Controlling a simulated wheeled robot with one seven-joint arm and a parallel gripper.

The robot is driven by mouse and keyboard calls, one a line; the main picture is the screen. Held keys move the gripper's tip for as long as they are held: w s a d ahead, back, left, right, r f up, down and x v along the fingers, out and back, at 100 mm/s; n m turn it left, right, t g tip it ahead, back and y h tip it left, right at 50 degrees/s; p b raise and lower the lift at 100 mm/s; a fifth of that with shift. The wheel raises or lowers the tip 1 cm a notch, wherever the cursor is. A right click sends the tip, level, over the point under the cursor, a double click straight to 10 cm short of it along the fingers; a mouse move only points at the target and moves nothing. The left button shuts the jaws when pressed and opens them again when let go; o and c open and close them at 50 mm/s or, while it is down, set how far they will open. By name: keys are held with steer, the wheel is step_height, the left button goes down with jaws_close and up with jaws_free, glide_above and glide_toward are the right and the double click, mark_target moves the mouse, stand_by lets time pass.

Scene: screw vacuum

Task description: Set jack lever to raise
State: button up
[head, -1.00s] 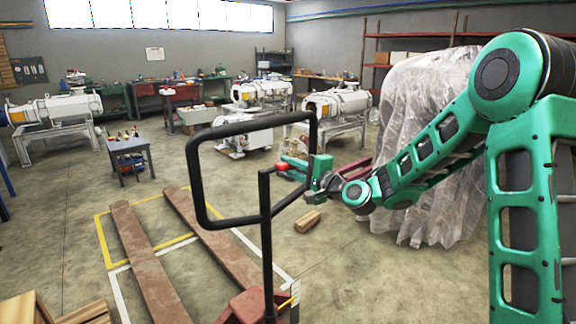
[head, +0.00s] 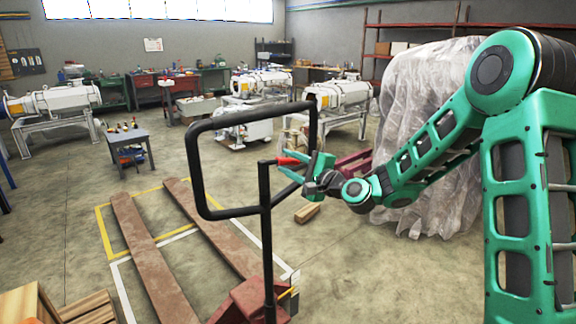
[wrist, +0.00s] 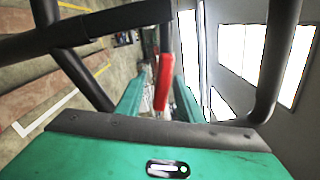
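The black looped handle (head: 192,170) of a red pallet jack (head: 240,301) stands upright in front of me in the head view. A small red lever (head: 286,161) shows at the right side of the handle, by my gripper (head: 290,166). In the wrist view the red lever (wrist: 164,82) lies between the two green fingers of my gripper (wrist: 156,97), closer to the right finger. The fingers are apart, with a gap beside the lever. I cannot tell whether either finger touches it.
Black handle bars (wrist: 95,25) cross close around my gripper in the wrist view. The jack's brown forks (head: 150,255) extend away over the floor. A plastic-covered object (head: 425,110) stands to the right, and a wood block (head: 307,213) lies on the floor.

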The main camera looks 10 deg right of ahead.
steer(key=v, duration=1)
steer(key=shift+d, duration=0.2)
steer(key=shift+s, duration=0.15)
steer(key=s+d+f+n+g+h, duration=0.6)
steer(key=s+d+f+n+g, duration=0.35)
steer(key=s, duration=0.45)
steer(key=s+d+g+h, duration=0.1)
steer(key=s+d, duration=0.4)
steer(key=s, duration=0.4)
steer(key=s+d+g+h, duration=0.1)
steer(key=s+d+g, duration=0.1)
steer(key=s+d, duration=0.3)
steer(key=s+d+r+g+h, duration=0.1)
steer(key=s+d, duration=0.4)
steer(key=s, duration=0.8)
steer(key=shift+d+m+g+h, duration=0.35)
steer(key=shift+m+g+h, duration=0.1)
steer(key=shift+g, duration=0.3)
